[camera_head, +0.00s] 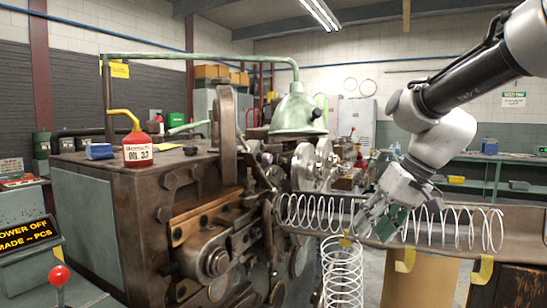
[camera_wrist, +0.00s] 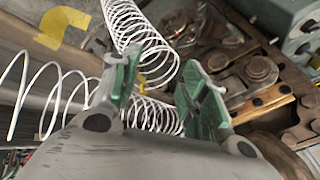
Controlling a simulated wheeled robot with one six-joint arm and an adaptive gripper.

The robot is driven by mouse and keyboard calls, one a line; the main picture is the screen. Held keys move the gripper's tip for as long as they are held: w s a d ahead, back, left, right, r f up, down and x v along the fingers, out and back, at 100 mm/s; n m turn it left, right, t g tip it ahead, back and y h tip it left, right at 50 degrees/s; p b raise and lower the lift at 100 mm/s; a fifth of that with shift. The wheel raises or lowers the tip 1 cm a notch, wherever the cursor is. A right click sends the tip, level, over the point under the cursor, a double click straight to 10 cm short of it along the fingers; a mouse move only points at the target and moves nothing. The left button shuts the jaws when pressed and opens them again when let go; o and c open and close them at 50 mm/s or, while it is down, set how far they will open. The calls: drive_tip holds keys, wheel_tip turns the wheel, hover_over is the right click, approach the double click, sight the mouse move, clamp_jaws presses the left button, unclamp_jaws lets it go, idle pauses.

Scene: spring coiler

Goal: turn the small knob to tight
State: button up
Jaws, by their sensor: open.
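My gripper (camera_head: 374,222) is open in the head view, in front of the long white coil spring (camera_head: 455,228) along the rail. Its two green fingers stand apart in the wrist view (camera_wrist: 160,85), with white spring coils (camera_wrist: 140,38) beyond and between them. I see no knob between the fingers. The spring coiler machine (camera_head: 225,215) is left of my gripper. A small dark knob (camera_head: 317,113) sits on its pale green cone-shaped cover, up and left of my gripper. No "tight" marking is readable, so I cannot tell whether this is the task's knob.
A second white spring (camera_head: 342,275) hangs below the rail (camera_head: 520,222). A red oil can (camera_head: 138,150) and a blue block (camera_head: 99,151) stand on the machine top. A red ball lever (camera_head: 59,276) is at lower left. Yellow tabs (camera_head: 404,261) hang at the rail.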

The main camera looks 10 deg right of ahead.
drive_tip(key=w+a+r+n+t+y, duration=0.2)
drive_tip(key=w+a+r+n+y, duration=0.25)
drive_tip(key=w+a+r, duration=0.55)
drive_tip(key=n+t+y, duration=0.1)
drive_tip(key=n+y, duration=0.2)
approach(271, 156)
drive_tip(key=shift+n, duration=0.95)
drive_tip(key=x, duration=0.9)
drive_tip(key=shift+f, duration=0.1)
clamp_jaws()
